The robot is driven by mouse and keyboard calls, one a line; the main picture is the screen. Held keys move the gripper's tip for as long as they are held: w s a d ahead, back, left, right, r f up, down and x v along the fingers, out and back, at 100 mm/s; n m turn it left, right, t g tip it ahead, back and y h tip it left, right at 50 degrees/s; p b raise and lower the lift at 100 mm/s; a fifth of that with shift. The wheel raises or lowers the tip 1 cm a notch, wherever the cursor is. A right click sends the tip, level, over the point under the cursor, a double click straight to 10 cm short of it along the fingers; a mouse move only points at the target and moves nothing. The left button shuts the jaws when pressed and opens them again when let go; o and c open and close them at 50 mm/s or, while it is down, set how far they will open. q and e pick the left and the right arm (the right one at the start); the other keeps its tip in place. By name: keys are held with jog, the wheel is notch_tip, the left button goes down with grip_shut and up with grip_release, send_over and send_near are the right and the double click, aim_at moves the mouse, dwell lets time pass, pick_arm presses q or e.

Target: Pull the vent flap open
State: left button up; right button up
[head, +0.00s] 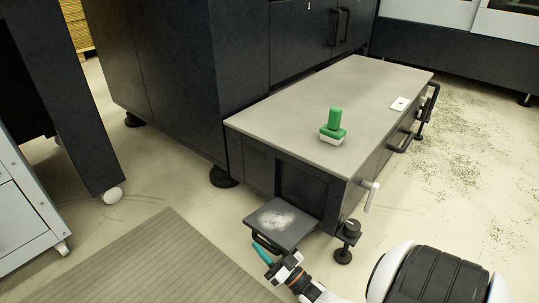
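The vent flap (283,224) is a dark square panel with a pale dusty patch on its upper face. It sticks out nearly level from the low end of the grey-topped cabinet, below a dark recess (306,190). A black bar handle (266,243) sits along its outer edge. My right gripper (263,252) comes up from the bottom, with a teal fingertip close to this handle. I cannot tell whether the fingers touch or close on the handle. My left gripper is not in view.
A green-handled stamp-like object (333,126) and a small white plate (400,103) are on the grey cabinet top (290,115). A lever (370,195) and a levelling foot (345,240) stand right of the flap. A ribbed mat (160,265) lies at the left on open floor.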

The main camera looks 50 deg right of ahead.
jog(key=s+f+p, duration=0.2)
jog(key=s+p, duration=0.3)
jog(key=s, duration=1.1)
jog(key=shift+s+d, duration=0.2)
jog(key=shift+s, duration=0.15)
jog(key=shift+w+r, duration=0.1)
jog(key=shift+r, duration=0.05)
